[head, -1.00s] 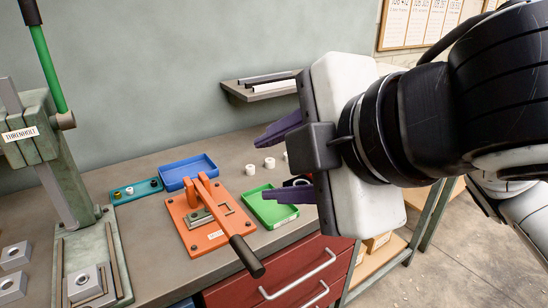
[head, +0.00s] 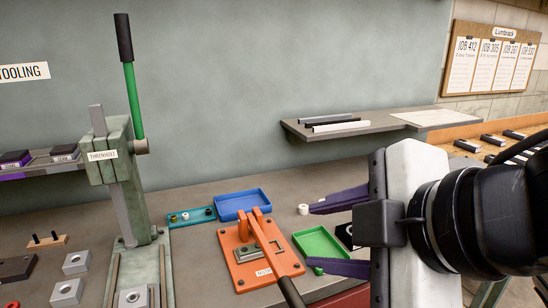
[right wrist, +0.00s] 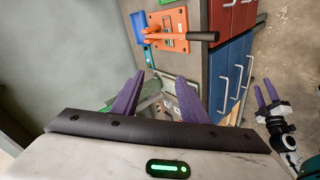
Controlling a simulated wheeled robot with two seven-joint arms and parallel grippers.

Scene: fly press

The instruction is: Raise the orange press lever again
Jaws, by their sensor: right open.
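The orange press (head: 243,270) stands on the bench in the head view. Its lever is low, with the black handle (head: 290,292) slanting toward the front and cut off by the picture's lower edge. The handle (right wrist: 190,36) shows whole in the right wrist view, reaching out past the bench edge. My right gripper (head: 310,235) is open and empty, over the bench to the right of the press, apart from the lever. Its fingers (right wrist: 161,78) also show in the right wrist view. My left gripper (right wrist: 264,86) shows small there, fingers parted and empty, away from the press.
A green tray (head: 313,238) lies right of the press, partly behind a right finger. A blue tray (head: 241,203) and a teal holder (head: 190,218) lie behind it. A green-handled press (head: 127,190) stands to the left. A wall shelf (head: 385,122) hangs behind.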

